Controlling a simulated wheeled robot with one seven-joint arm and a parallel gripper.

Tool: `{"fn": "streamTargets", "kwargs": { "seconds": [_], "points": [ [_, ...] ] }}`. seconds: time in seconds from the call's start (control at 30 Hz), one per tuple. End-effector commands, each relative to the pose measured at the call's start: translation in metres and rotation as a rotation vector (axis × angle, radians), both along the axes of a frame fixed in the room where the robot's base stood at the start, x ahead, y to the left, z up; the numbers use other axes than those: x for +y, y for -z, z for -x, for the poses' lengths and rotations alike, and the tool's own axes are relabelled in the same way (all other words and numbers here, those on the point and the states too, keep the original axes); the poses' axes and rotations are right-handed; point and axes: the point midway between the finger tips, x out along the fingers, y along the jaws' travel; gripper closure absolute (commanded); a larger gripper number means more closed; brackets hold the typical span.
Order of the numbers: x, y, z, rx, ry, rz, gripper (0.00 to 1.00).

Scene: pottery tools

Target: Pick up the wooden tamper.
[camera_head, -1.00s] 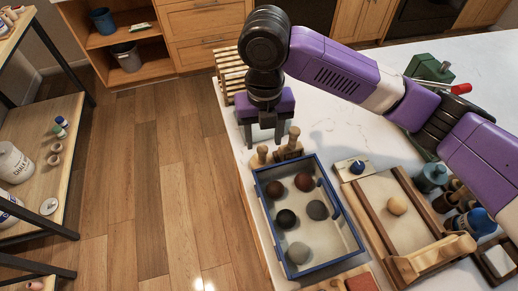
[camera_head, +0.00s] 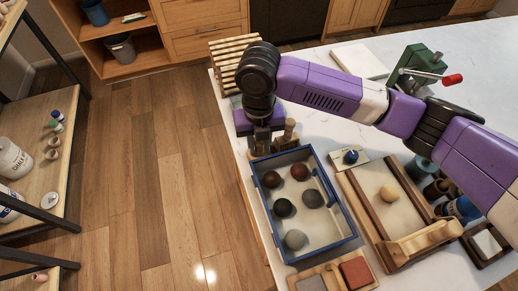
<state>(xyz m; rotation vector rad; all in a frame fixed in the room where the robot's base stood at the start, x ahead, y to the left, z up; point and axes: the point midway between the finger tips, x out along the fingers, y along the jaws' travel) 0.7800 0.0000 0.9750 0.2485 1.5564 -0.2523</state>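My gripper (camera_head: 262,142) points down at the counter's left edge, just behind the blue-rimmed tray. Its fingers are low among small wooden tools. One wooden tool with an upright, rounded handle (camera_head: 289,130) stands close to the right of the fingers. Another wooden piece seen there earlier is now hidden by my gripper. I cannot tell which of the two is the tamper, or whether the fingers touch or close on anything.
The blue-rimmed tray (camera_head: 350,213) holds several clay balls just in front of my gripper. A wooden-framed board (camera_head: 375,215) with a pale ball is to its right. A slatted wooden rack (camera_head: 232,58) stands behind. The counter drops to the floor at left.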

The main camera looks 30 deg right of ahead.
Motion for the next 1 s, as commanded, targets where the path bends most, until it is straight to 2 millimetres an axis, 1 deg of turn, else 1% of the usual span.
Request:
{"fn": "streamTargets", "kwargs": {
  "seconds": [0.03,0.1,0.13,1.0],
  "points": [
    [0.0,-0.0002,0.0,0.0,0.0,0.0,0.85],
    [0.0,-0.0003,0.0,0.0,0.0,0.0,0.99],
    [0.0001,-0.0003,0.0,0.0,0.0,0.0,1.0],
    [0.0001,-0.0006,-0.0001,0.0,0.0,0.0,1.0]
  ]
}}
